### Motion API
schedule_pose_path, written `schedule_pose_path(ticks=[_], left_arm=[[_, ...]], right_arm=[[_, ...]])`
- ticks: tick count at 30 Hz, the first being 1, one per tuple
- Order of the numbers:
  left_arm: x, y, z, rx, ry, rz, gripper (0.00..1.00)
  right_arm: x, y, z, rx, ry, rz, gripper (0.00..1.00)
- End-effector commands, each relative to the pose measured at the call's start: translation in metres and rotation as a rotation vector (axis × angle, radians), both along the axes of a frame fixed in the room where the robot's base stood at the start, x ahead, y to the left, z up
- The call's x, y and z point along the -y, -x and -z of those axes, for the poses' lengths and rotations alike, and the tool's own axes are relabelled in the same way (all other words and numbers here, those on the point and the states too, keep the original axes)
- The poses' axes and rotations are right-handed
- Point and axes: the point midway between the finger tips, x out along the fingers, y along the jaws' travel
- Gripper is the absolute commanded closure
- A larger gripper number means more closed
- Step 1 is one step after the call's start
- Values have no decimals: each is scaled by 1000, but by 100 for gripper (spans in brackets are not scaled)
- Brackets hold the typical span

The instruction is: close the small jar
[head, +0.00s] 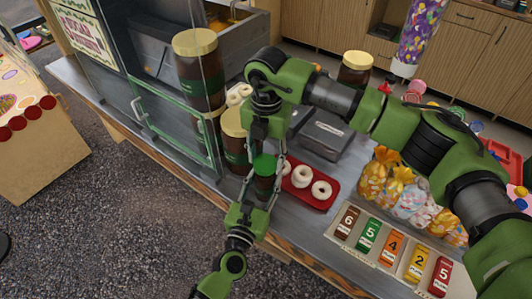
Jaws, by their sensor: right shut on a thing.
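The small jar (263,185) has a dark brown body and is held upright in front of the counter's front edge. A green lid (264,162) is at its top; I cannot tell whether it is fully seated. My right gripper (266,158) comes from above, shut on the green lid. My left gripper (262,194) comes from below, with a finger on each side of the jar body. I cannot tell whether its fingers press on the jar. The fingers hide part of the jar's sides.
Large brown jars with yellow lids (200,80) (235,140) stand close behind. A red tray (326,199) with white doughnuts lies just right. Price cards (393,245) and candy bags (391,186) are further right. A glass case (180,130) stands left.

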Motion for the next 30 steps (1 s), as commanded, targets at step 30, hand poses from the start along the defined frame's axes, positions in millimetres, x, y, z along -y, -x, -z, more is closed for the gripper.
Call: schedule_pose_path(ticks=[30], left_arm=[[0,0,1,-1,-1,0,98]], right_arm=[[0,0,18,0,1,-4,66]])
